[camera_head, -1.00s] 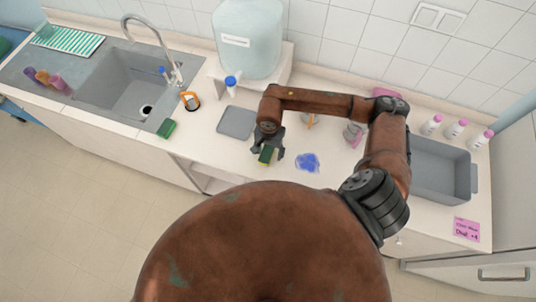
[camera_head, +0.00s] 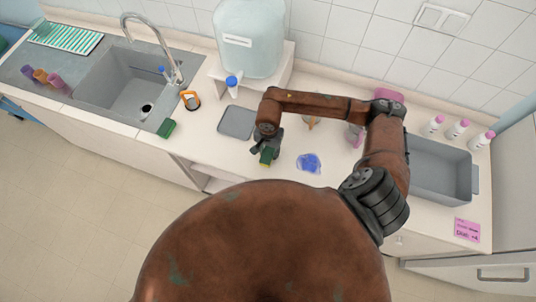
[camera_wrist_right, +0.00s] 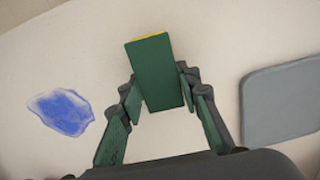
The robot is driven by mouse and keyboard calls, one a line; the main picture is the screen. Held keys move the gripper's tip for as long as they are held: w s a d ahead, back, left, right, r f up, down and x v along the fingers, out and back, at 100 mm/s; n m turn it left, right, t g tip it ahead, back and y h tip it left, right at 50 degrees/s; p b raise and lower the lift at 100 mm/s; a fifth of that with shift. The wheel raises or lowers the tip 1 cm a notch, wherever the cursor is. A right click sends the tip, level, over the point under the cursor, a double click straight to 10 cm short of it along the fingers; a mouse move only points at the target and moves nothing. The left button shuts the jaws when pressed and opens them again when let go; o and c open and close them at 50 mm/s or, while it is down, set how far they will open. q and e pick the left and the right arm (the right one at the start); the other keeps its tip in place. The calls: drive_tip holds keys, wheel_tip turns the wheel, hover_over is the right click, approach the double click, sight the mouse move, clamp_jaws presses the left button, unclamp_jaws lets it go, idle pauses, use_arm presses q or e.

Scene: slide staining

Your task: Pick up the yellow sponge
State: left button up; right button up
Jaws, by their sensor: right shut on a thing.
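The sponge (camera_wrist_right: 156,72) shows its green face and a thin yellow edge at its far end in the right wrist view. My right gripper (camera_wrist_right: 158,95) is shut on it, with a finger pad on each side. In the head view the sponge (camera_head: 267,157) hangs at the fingertips of my right gripper (camera_head: 267,149), over the counter near its front edge. I cannot tell whether it touches the counter. My left gripper is not in view.
A blue stain (camera_head: 308,163) lies on the counter right of the sponge. A grey mat (camera_head: 236,122) lies to its left. A second green sponge (camera_head: 166,128) is by the sink (camera_head: 122,87). A grey tub (camera_head: 441,172) stands at right.

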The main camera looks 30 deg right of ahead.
sight(269, 162)
drive_tip(key=shift+w, duration=0.1)
drive_tip(key=shift+r, duration=0.3)
wheel_tip(269, 162, up, 2)
drive_tip(key=shift+r+b, duration=0.1)
drive_tip(key=shift+b, duration=0.6)
drive_tip(key=s+r, duration=0.1)
drive_tip(key=r, duration=0.1)
drive_tip(key=s+a+r, duration=0.1)
drive_tip(key=s+a+r+b, duration=0.1)
drive_tip(key=s+r, duration=0.1)
drive_tip(key=shift+a+r, duration=0.1)
drive_tip(key=shift+r, duration=0.2)
use_arm(q)
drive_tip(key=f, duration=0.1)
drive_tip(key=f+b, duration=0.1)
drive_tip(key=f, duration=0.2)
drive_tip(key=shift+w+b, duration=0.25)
drive_tip(key=shift+b, duration=0.1)
use_arm(e)
drive_tip(key=s+a+r, duration=0.4)
drive_tip(key=s, duration=0.4)
drive_tip(key=shift+s+a+r, duration=0.15)
drive_tip(key=shift+s+r, duration=0.15)
drive_tip(key=shift+r, duration=0.05)
